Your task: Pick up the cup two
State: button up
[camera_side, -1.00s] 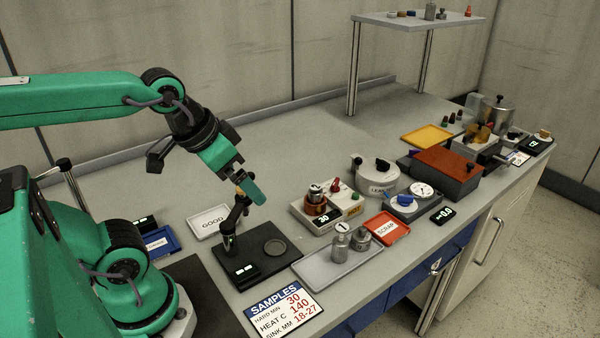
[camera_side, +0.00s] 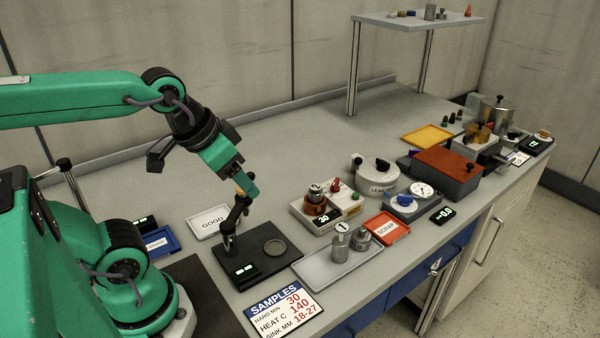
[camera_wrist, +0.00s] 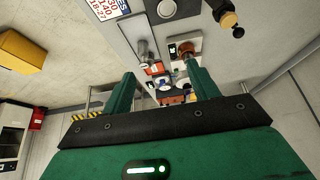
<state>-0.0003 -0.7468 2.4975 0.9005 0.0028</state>
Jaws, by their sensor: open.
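One metal cup (camera_side: 316,193) sits on the copper-coloured seat of the white-topped heater unit (camera_side: 335,218). Two more metal cups, a taller one (camera_side: 340,247) and a shorter one (camera_side: 361,240), stand on the grey tray (camera_side: 318,272). The cup marks are too small to read surely, so I cannot tell which is cup two. My gripper (camera_side: 245,183) is open and empty, above and left of all three cups, over the black stand. In the wrist view my two green fingers (camera_wrist: 163,95) are spread apart with nothing held between them.
The black stand (camera_side: 283,259) with a post and round pad lies below my gripper. The white GOOD tray (camera_side: 212,222) is behind it; the red SCRAP tray (camera_side: 388,229) is right of the cups. The leak tester (camera_side: 375,183) stands behind. The back middle of the bench is clear.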

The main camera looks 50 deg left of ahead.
jog(key=m+g, duration=0.5)
jog(key=m, duration=0.3)
send_over(316, 186)
jog(key=s, duration=0.1)
jog(key=f, duration=0.8)
jog(key=shift+d+f, duration=0.25)
jog(key=shift+d, duration=0.1)
jog(key=shift+w+a+f+g, duration=0.15)
jog(key=shift+w+f+g, duration=0.15)
jog(key=shift+f, duration=0.15)
jog(key=shift+w+a+f, duration=0.1)
jog(key=shift+a+f, duration=0.05)
jog(key=shift+f, duration=3.75)
jog(key=c, duration=1.2)
